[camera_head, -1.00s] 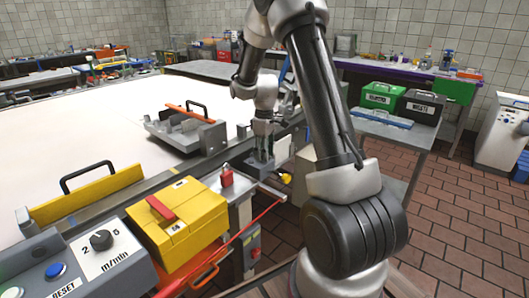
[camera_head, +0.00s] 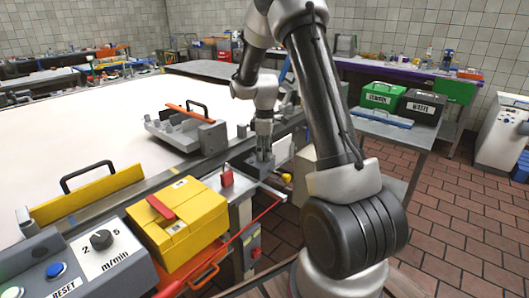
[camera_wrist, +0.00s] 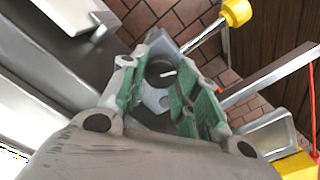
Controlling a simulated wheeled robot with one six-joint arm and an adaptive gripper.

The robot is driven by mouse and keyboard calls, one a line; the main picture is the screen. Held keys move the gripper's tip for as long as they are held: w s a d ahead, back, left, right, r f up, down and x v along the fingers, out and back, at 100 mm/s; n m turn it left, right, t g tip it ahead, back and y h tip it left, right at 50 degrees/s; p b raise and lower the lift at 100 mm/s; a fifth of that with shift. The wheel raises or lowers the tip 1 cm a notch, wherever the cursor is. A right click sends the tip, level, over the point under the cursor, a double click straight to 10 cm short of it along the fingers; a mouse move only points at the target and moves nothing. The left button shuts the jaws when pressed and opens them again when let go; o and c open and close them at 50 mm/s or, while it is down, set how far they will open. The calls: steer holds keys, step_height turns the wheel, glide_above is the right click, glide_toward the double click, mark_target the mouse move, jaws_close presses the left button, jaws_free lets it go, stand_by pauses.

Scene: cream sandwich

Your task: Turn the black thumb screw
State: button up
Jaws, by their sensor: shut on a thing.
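My gripper (camera_head: 264,145) points down over a small grey block (camera_head: 262,163) at the near edge of the large white surface. In the wrist view, the green-padded fingers of my gripper (camera_wrist: 166,95) are closed around a dark round piece, the black thumb screw (camera_wrist: 158,72). A grey bracket-like part with a light mark surrounds it there. The fingers hide much of the screw. In the head view the screw is hidden behind the fingers, so its angle cannot be told.
A yellow knob (camera_wrist: 236,12) on a rod sits close by, also in the head view (camera_head: 286,178). A red block (camera_head: 227,178) and a yellow box (camera_head: 178,225) stand nearer. A grey fixture with a handle (camera_head: 188,132) lies on the white surface.

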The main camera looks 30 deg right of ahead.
steer(key=shift+r, duration=0.1)
steer(key=o, duration=1)
step_height(320, 180, up, 12)
steer(key=shift+f, duration=0.1)
